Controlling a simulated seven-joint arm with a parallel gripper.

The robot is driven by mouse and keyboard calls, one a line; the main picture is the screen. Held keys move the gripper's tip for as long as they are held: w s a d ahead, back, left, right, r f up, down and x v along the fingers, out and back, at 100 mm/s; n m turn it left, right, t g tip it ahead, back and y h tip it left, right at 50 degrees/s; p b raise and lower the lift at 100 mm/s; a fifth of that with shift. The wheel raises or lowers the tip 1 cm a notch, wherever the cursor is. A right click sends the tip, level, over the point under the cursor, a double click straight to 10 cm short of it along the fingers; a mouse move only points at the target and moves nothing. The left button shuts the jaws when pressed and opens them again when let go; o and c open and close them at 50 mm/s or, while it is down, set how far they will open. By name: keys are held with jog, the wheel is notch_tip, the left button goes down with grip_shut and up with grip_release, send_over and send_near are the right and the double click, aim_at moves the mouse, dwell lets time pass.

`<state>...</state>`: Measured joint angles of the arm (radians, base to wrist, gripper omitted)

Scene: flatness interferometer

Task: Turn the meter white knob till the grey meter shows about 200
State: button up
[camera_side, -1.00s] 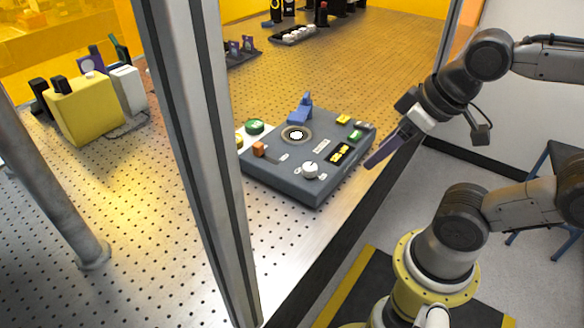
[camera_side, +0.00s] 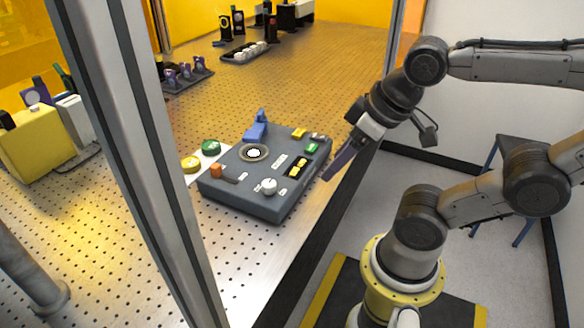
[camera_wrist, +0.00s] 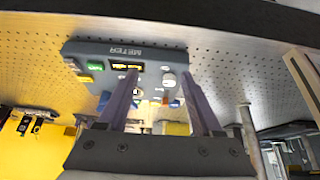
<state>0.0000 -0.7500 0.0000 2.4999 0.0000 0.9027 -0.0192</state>
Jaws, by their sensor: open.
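The grey meter (camera_side: 235,196) is a low box on the perforated table near its front edge. Its white knob (camera_side: 269,186) is near the front of the top face. A dark display with yellow digits (camera_side: 298,166) is right of the knob; the digits are too small to read. My gripper (camera_side: 326,176) is open and empty, in the air off the meter's right side, apart from it. In the wrist view the meter (camera_wrist: 85,50) appears upside down, with the display (camera_wrist: 128,65) by the left finger and the white knob (camera_wrist: 169,80) between the fingers, farther off.
The meter also carries a blue part (camera_side: 256,128), an orange slider (camera_side: 216,171), and green and yellow pieces. Green (camera_side: 210,147) and yellow (camera_side: 191,165) round pieces lie on its left. A metal post (camera_side: 135,150) stands in front. A yellow box (camera_side: 30,145) is far left.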

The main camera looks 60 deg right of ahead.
notch_tip(320, 180, up, 7)
jog(key=n+g, duration=0.6)
jog(key=n, duration=0.4)
send_over(269, 183)
notch_tip(269, 183, down, 14)
jog(key=shift+f, duration=0.1)
jog(key=shift+m, duration=0.3)
grip_shut()
